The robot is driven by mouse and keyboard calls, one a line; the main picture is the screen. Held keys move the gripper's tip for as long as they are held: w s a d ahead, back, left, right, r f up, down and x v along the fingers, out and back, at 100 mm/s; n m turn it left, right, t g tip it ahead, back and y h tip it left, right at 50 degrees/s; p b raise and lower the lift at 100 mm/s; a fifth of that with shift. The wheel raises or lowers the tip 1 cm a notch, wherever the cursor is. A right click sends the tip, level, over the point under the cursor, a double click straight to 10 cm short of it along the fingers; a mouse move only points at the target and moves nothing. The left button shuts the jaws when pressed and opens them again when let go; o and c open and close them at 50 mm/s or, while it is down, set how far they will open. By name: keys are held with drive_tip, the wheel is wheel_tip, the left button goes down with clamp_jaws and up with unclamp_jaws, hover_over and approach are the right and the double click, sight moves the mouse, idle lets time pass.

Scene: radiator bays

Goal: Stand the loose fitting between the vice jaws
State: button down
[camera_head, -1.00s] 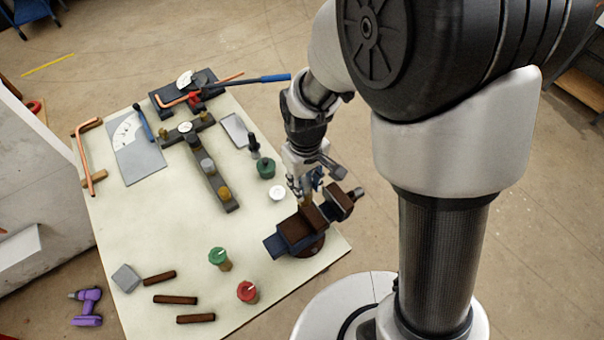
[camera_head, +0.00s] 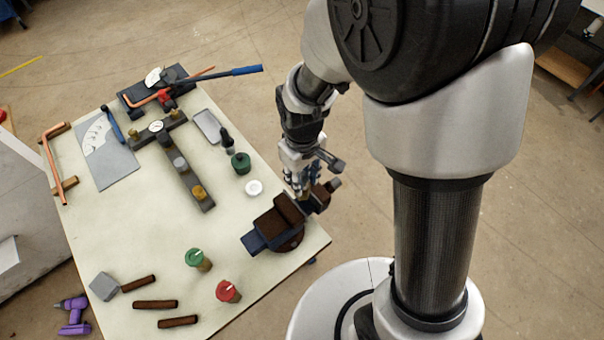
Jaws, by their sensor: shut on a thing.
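The vice (camera_head: 264,232) is dark brown and blue and stands at the right front edge of the table. Its jaw blocks show at the near side (camera_head: 289,208) and farther right, by my gripper. My gripper (camera_head: 299,191) points down over the gap between the jaws, its fingertips low and close to them. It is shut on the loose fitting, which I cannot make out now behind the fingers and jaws. I cannot tell whether the fitting touches the vice.
Green (camera_head: 196,258) and red (camera_head: 228,291) capped pieces stand in front. A dark bar with brass fittings (camera_head: 180,163) lies mid-table. The table (camera_head: 130,235) is clear at left centre.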

drive_tip(key=shift+f+b, duration=2.2)
drive_tip(key=shift+f, duration=0.8)
drive_tip(key=c, duration=1.2)
unclamp_jaws()
drive_tip(key=shift+o, duration=0.2)
wheel_tip(320, 180, up, 12)
drive_tip(key=shift+f, duration=0.2)
drive_tip(key=shift+d+r, duration=0.2)
drive_tip(key=shift+r, duration=0.25)
drive_tip(key=s+d+r+m+t+b, duration=0.2)
drive_tip(key=s+d+r+m, duration=0.1)
drive_tip(key=s+d+r, duration=0.2)
drive_tip(key=shift+s+d+b, duration=0.25)
drive_tip(key=shift+d+b, duration=0.15)
drive_tip(key=shift+d, duration=0.1)
drive_tip(key=s+d+m+t, duration=0.1)
drive_tip(key=s, duration=0.1)
drive_tip(key=s+d+m+b, duration=0.1)
drive_tip(key=s+d, duration=0.1)
drive_tip(key=s, duration=0.1)
drive_tip(key=s+d+m+t+b, duration=0.1)
drive_tip(key=s+m, duration=0.1)
drive_tip(key=s, duration=0.1)
drive_tip(key=shift+d+r+t, duration=0.25)
drive_tip(key=shift+r+t, duration=0.05)
drive_tip(key=shift+r, duration=0.1)
